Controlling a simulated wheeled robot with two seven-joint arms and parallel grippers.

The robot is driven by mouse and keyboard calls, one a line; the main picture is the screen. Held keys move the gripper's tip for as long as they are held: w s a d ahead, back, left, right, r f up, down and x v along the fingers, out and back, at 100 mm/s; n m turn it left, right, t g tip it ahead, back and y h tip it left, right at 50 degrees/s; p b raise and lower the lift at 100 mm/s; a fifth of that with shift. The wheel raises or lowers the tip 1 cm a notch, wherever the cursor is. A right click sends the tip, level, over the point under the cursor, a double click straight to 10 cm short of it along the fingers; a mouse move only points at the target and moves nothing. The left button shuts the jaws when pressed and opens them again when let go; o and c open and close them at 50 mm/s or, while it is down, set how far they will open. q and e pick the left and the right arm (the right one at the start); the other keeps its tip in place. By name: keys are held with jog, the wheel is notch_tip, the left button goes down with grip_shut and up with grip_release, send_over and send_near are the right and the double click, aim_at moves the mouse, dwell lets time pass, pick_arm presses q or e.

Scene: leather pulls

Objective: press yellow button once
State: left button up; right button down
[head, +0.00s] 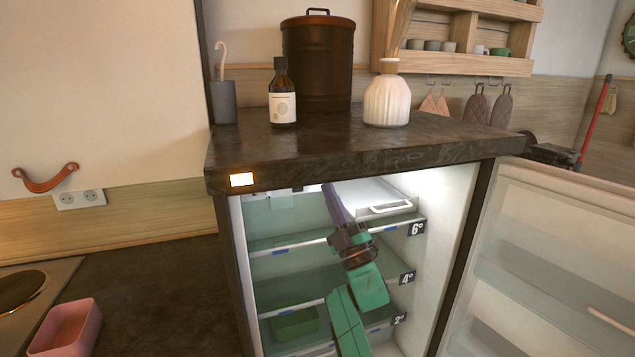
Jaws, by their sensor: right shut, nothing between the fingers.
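The yellow button (241,180) is a small glowing rectangle on the front edge of the fridge's dark top, near its left corner. My right gripper (329,188) comes up from below in front of the open fridge. Its fingers are shut and empty, and point up and slightly left. The fingertips are just under the front edge of the top, to the right of the button and clearly apart from it. How deep they are in the fridge opening I cannot tell. My left gripper is not in view.
The fridge door (560,230) stands open at the right. A brown bottle (283,100), a white vase (387,100), a dark canister (318,65) and a grey cup (223,102) stand on top. A pink container (66,328) sits at lower left. Space in front of the button looks clear.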

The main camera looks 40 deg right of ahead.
jog(key=w, duration=0.1)
jog(key=w+d+b, duration=0.1)
jog(key=w, duration=0.1)
dwell(1.9)
jog(key=shift+w+d+b, duration=0.15)
jog(key=shift+w+b, duration=0.25)
jog(key=shift+b, duration=0.15)
jog(key=shift+w+d+b, duration=0.15)
jog(key=shift+w+b, duration=0.2)
jog(key=shift+w, duration=0.05)
dwell(0.3)
dwell(0.4)
jog(key=shift+s+a, duration=0.3)
jog(key=shift+s, duration=0.55)
